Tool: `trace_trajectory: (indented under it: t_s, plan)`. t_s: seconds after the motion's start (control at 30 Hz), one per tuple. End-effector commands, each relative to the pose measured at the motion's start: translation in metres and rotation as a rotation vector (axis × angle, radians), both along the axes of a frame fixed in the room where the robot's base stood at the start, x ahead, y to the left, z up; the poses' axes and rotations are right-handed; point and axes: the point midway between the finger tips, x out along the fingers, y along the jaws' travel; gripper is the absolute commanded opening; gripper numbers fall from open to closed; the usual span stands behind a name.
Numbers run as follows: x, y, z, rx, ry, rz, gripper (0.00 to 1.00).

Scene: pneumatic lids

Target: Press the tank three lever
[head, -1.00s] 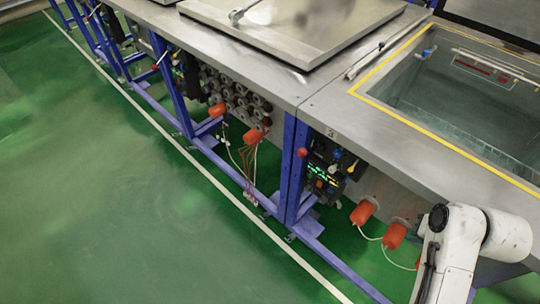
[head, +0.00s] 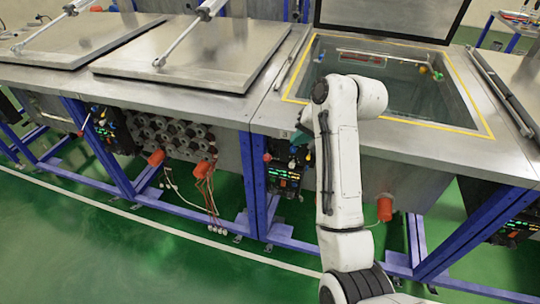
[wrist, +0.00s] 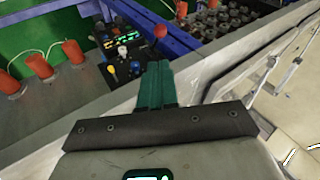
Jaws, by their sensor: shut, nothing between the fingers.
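My gripper (wrist: 158,68) has two teal fingers pressed together and empty. In the wrist view it points at the black control panel (wrist: 122,42) under the tank edge. A lever with a red ball knob (wrist: 160,31) stands out just beyond and above the fingertips, with no visible contact. In the head view this red knob (head: 267,157) is left of my arm, at the panel (head: 283,178) below the open tank (head: 398,92). Only a bit of teal at my gripper (head: 301,137) shows there, behind my arm. The panel's right part is hidden by the arm.
Another red-knobbed lever (head: 80,133) and panel are under the closed lids to the left. Orange-red cylinders (wrist: 73,52) hang near the panel. Blue frame legs (head: 255,185) stand beside it. The steel counter edge lies above; green floor in front is clear.

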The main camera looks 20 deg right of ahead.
Motion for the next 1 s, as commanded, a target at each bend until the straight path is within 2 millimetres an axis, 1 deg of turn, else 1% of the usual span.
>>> trace_trajectory:
  t_s: [0.17, 0.27, 0.37, 0.73, 0.9, 1.0]
  plan:
    - [0.001, 0.001, -0.003, -0.001, 0.001, 0.001, 0.00]
    - [0.006, 0.004, -0.010, 0.000, 0.003, 0.002, 0.00]
    - [0.013, 0.009, -0.022, -0.001, 0.004, 0.002, 0.00]
    - [0.050, 0.030, -0.080, -0.002, 0.004, 0.002, 0.00]
    - [0.062, 0.037, -0.098, -0.001, 0.003, 0.000, 0.00]
    - [0.067, 0.039, -0.106, -0.001, 0.002, 0.000, 0.00]
